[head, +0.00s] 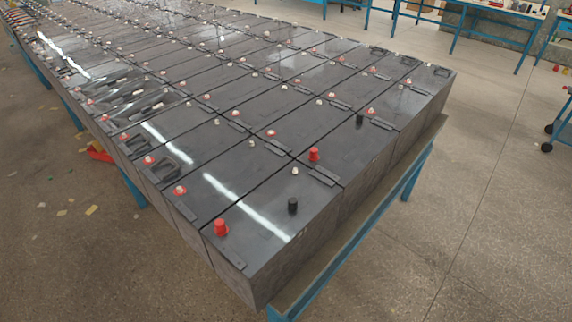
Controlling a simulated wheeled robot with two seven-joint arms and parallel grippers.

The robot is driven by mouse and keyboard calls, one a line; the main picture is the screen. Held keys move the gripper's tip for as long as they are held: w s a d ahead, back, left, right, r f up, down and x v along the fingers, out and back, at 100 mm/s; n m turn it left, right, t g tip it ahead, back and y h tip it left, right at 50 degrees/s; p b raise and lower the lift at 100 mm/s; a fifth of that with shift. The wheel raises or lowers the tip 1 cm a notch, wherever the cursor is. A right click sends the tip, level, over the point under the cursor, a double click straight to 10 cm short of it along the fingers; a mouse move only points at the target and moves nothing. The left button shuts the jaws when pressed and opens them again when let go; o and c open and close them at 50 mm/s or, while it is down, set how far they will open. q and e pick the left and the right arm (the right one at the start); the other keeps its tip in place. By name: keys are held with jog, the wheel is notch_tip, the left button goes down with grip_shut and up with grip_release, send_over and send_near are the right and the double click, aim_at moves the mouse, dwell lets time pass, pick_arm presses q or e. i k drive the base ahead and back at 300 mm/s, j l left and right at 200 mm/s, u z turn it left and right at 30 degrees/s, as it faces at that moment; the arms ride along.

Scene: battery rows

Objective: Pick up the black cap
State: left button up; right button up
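I cannot tell from the picture which one the task names. Neither of my grippers is in view, and nothing is touching either cap.
A red cap (220,227) stands on the nearest battery's left side, another red cap (314,154) on the battery behind. Batteries stand in tight rows on a blue-framed table (352,235). Blue benches (490,25) stand far back.

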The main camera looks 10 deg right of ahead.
aim_at(292, 201)
jog(key=k+j+z, duration=0.1)
jog(key=j, duration=0.3)
jog(key=k+j+z, duration=0.15)
jog(key=j, duration=0.2)
jog(key=k+j+z, duration=0.1)
jog(key=j, duration=0.25)
jog(key=k+j+z, duration=0.1)
jog(key=k+j, duration=0.2)
